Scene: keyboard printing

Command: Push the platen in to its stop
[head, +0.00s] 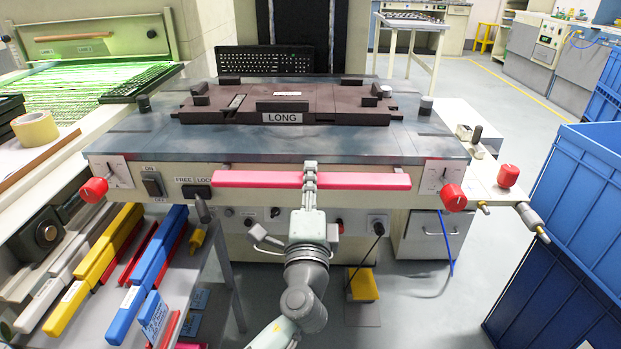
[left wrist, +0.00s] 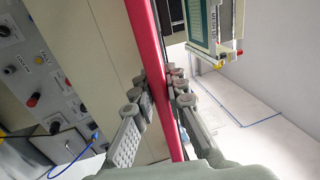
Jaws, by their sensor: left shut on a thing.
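The platen (head: 370,152) is a dark blue-grey metal slab on the press front, with a red handle bar (head: 250,180) along its front edge. A brown fixture (head: 220,113) labelled LONG lies on it. My left gripper (head: 311,172) is shut on the bar near its middle. In the left wrist view the red bar (left wrist: 158,60) passes between the two fingers (left wrist: 160,98). How far the platen is from its stop cannot be told. My right gripper is not in view.
A black keyboard (head: 265,60) stands behind the fixture. Red knobs (head: 94,190) and a FREE/LOCK switch (head: 197,191) sit on the front panel. Coloured bars (head: 160,255) fill a rack at left. Blue crates (head: 590,190) stand at right. Floor between is partly clear.

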